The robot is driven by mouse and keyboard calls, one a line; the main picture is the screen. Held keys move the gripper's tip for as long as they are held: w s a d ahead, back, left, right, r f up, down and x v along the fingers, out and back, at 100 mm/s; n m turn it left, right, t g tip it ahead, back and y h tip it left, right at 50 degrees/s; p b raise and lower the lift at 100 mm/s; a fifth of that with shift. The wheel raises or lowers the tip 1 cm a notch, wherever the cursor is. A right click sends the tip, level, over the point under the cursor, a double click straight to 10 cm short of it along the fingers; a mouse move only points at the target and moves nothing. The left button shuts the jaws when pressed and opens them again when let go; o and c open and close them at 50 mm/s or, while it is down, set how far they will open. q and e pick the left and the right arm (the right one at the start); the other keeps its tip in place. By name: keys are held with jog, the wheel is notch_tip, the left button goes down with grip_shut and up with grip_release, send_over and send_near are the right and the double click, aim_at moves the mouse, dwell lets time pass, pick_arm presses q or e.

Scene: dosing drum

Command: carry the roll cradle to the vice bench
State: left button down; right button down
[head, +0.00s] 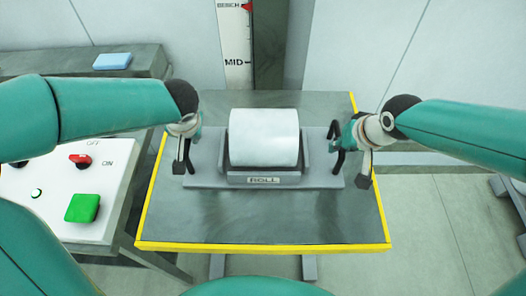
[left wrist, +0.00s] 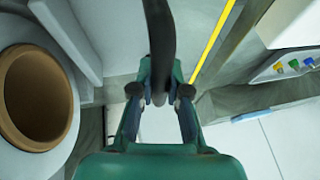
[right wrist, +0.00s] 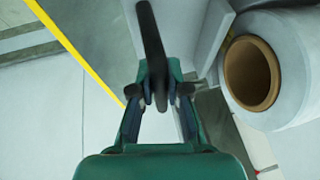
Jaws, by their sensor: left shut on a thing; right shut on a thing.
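The grey roll cradle (head: 318,178) carries a white roll (head: 264,136) and a plate marked ROLL. It is over the yellow-edged table (head: 300,225); I cannot tell whether it touches the top. My left gripper (head: 184,140) is shut on the cradle's left black handle, which shows between the fingers in the left wrist view (left wrist: 160,45). My right gripper (head: 356,145) is shut on the right black handle (head: 335,145), also seen in the right wrist view (right wrist: 152,45). The roll's brown core shows in the left wrist view (left wrist: 36,98) and right wrist view (right wrist: 250,73).
A white control panel (head: 50,215) at the left has a red switch (head: 80,159) and a green button (head: 82,207). A grey surface behind it (head: 60,62) bears a blue block (head: 112,61). A height scale (head: 236,50) stands behind the table, its red pointer near BENCH. Floor is open at right.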

pick_arm(q)
jog(key=shift+w+r, duration=0.2)
jog(key=shift+r, duration=0.05)
pick_arm(e)
jog(key=shift+w+r, duration=0.15)
jog(key=shift+r, duration=0.1)
